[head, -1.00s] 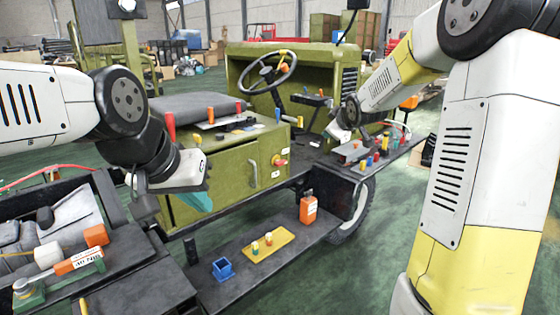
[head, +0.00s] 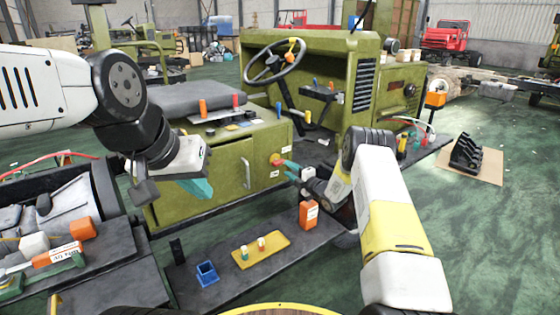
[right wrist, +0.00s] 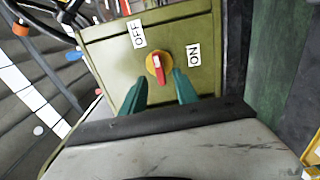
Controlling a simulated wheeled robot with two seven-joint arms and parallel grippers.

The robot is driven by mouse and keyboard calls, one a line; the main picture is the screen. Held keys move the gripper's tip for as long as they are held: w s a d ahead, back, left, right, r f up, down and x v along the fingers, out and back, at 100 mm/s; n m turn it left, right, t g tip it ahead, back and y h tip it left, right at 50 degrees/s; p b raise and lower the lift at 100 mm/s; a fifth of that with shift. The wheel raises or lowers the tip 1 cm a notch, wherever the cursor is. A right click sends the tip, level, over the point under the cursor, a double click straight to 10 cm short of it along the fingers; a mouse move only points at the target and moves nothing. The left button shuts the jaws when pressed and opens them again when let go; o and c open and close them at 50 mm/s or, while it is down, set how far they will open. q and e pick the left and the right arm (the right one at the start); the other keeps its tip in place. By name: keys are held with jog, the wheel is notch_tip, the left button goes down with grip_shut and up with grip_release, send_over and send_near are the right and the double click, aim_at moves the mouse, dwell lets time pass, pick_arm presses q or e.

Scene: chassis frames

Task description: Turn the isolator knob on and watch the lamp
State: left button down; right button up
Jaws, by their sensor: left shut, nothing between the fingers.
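The isolator knob (head: 276,159) is on the green cabinet's front face, at its right end. In the right wrist view the knob (right wrist: 158,68) has a red handle with a white mark on a yellow disc. It sits between an OFF label (right wrist: 139,34) and an ON label (right wrist: 194,54), its handle roughly upright in that picture. My right gripper (head: 288,168) is open in front of the knob; its teal fingers (right wrist: 159,88) stand either side, apart from it. My left gripper (head: 201,190) is shut and empty before the cabinet's left part. I cannot tell which item is the lamp.
The green cabinet (head: 217,178) has a grey handle. Below it, a dark shelf (head: 205,300) carries a blue open box (head: 206,273), a yellow plate (head: 272,252) and an orange bottle (head: 308,214). A steering wheel (head: 274,62) stands behind.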

aim_at(281, 164)
jog(key=x, duration=0.7)
jog(key=shift+w+a, duration=0.1)
grip_shut()
